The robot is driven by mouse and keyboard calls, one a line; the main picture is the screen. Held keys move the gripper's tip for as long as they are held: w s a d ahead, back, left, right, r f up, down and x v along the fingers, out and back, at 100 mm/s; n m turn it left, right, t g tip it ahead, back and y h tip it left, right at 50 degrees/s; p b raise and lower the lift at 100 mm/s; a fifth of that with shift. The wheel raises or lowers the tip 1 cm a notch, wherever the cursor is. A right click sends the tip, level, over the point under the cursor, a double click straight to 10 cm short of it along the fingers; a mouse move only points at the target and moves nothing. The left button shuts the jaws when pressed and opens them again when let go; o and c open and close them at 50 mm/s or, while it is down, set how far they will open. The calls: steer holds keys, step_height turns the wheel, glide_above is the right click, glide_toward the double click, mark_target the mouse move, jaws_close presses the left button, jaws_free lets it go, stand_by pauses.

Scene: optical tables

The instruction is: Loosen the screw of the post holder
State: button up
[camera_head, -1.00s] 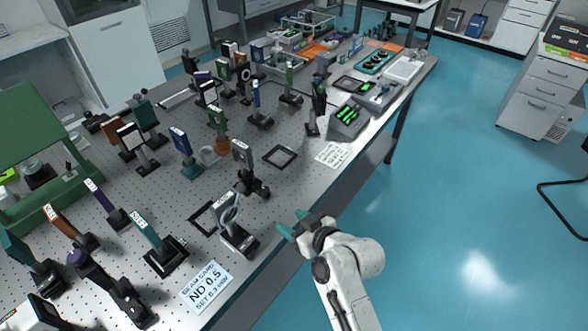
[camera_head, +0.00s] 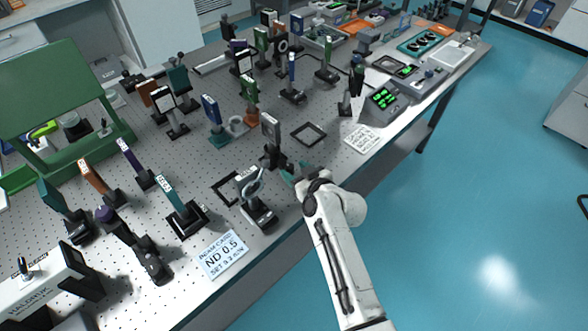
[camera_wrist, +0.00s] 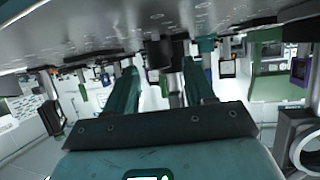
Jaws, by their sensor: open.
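A post holder (camera_head: 273,156) with a black base carries a grey plate-like optic (camera_head: 270,127) near the front edge of the table. My gripper (camera_head: 289,171) is low over the table edge, just right of and in front of this holder. Its two teal fingers are apart. In the wrist view, which is upside down, my gripper (camera_wrist: 160,68) is open, with a dark cylindrical part (camera_wrist: 160,53) between and beyond the fingertips. I cannot tell whether this part is the holder or its screw, nor whether the fingers touch it. The screw is too small to make out in the head view.
A ring-shaped optic on a mount (camera_head: 257,200) stands close left of my gripper. An empty black square frame (camera_head: 308,133) lies behind it. A sign card (camera_head: 222,254) lies at the front edge. Several mounted optics crowd the table's left and back. The floor on the right is clear.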

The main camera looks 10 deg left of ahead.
steer(key=shift+w+a+f, duration=0.3)
steer(key=shift+w+a, duration=0.15)
steer(key=shift+w, duration=0.05)
steer(key=shift+c, duration=0.3)
jaws_close()
steer(key=shift+r+m+t+h+p, duration=0.15)
steer(key=shift+m+t+h+p, duration=0.2)
steer(key=shift+p, duration=0.45)
steer(key=shift+a+m+h+p, duration=0.1)
steer(key=shift+m+h+p, duration=0.35)
steer(key=shift+p, duration=0.15)
steer(key=shift+t, duration=0.25)
